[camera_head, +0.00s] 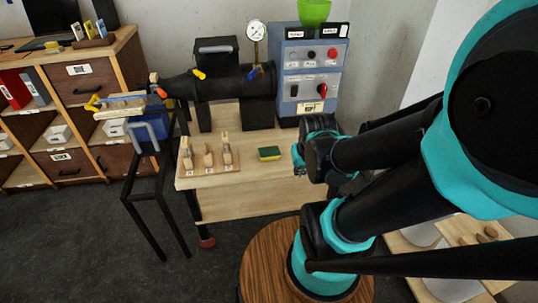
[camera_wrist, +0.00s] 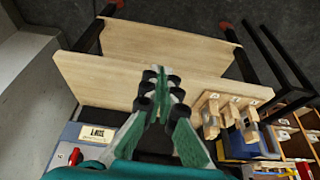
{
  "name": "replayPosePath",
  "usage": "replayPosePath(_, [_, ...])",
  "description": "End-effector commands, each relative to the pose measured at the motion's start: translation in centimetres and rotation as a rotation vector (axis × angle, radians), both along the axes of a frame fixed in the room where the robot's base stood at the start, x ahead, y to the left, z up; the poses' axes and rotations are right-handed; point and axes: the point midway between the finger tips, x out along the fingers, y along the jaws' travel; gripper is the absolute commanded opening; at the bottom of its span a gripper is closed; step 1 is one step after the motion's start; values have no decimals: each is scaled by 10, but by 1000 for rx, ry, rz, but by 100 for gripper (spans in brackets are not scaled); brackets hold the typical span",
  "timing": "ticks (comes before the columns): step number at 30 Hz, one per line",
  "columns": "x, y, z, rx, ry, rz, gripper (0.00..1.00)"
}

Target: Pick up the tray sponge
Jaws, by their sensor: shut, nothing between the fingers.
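The sponge (camera_head: 269,153), yellow with a dark green top, lies on the light wooden table (camera_head: 215,183) near its front edge, right of the wooden rack. My gripper (camera_head: 298,160) is just right of the sponge in the head view, apart from it in the picture. In the wrist view my gripper (camera_wrist: 163,82) is shut, its fingers together over the tabletop (camera_wrist: 110,75). I cannot make out the sponge in the wrist view; the fingers may hide it.
A wooden rack of upright pieces (camera_head: 209,160) stands left of the sponge; it also shows in the wrist view (camera_wrist: 232,112). Behind are a black cylindrical machine (camera_head: 225,85) and a blue-grey control box (camera_head: 311,75) with a green bowl (camera_head: 314,12) on top.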

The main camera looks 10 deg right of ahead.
Motion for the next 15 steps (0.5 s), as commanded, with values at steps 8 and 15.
replayPosePath(8, [32, 3, 14, 51, 34, -127, 35])
replayPosePath(15, [108, 13, 35, 157, 121, -464, 65])
